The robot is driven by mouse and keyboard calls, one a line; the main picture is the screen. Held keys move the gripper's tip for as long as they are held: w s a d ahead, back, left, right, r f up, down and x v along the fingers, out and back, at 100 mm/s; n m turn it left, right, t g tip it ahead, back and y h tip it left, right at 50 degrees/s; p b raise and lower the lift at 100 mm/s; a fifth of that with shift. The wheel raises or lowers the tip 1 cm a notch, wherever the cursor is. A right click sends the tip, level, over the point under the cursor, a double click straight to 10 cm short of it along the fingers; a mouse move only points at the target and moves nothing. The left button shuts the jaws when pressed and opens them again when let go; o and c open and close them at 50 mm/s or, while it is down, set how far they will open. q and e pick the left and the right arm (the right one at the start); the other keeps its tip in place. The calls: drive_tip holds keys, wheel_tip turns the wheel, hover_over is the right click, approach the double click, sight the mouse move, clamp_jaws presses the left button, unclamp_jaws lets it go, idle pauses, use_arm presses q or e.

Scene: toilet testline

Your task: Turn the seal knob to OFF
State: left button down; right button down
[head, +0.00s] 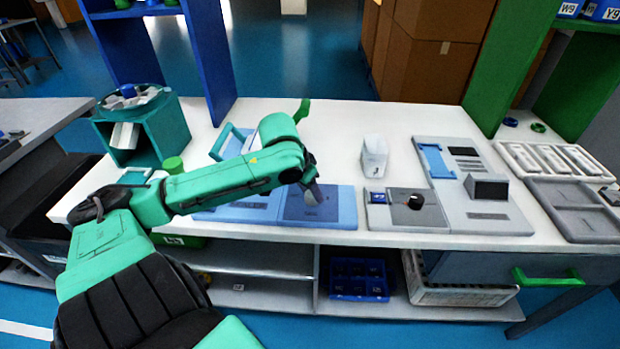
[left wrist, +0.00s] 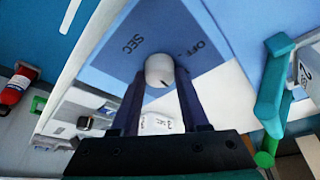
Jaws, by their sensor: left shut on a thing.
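The seal knob (left wrist: 159,70) is a pale round knob on a dark blue panel (left wrist: 125,45) of a light blue unit. In the left wrist view, the word OFF is printed on one side of it and SEC on another, with a small dark line near its rim. My left gripper (left wrist: 159,84) is shut on the knob, one dark finger on each side. In the head view, my left gripper (head: 312,188) reaches down onto the blue unit (head: 345,208), and the arm hides part of it. My right gripper is not in view.
Right of the blue unit is a grey box with a black knob (head: 415,201). A white container (head: 374,157) stands behind it, and a grey device (head: 487,188) is further right. A teal box (head: 144,135) stands at the left. The back middle of the table is clear.

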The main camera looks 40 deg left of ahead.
use_arm(q)
drive_tip(key=n+y+p, duration=0.1)
drive_tip(key=n+p, duration=0.3)
drive_tip(key=p, duration=0.1)
drive_tip(key=n+g+y+p, duration=0.1)
drive_tip(key=n+p, duration=0.3)
drive_tip(key=n+g+y+p, duration=0.1)
drive_tip(key=n+y+p, duration=0.1)
drive_tip(key=n+p, duration=0.2)
drive_tip(key=shift+w+d+r+p, duration=0.2)
drive_tip(key=shift+d+r+p, duration=0.15)
drive_tip(key=shift+p, duration=0.5)
drive_tip(key=shift+f+n+g+p, duration=0.15)
drive_tip(key=shift+n+g+p, duration=0.35)
drive_tip(key=shift+n+p, duration=0.6)
drive_tip(key=shift+w+f+n+g+y+p, duration=0.15)
drive_tip(key=shift+n+g+y+p, duration=0.3)
drive_tip(key=shift+n, duration=0.85)
drive_tip(key=shift+c, duration=2)
unclamp_jaws()
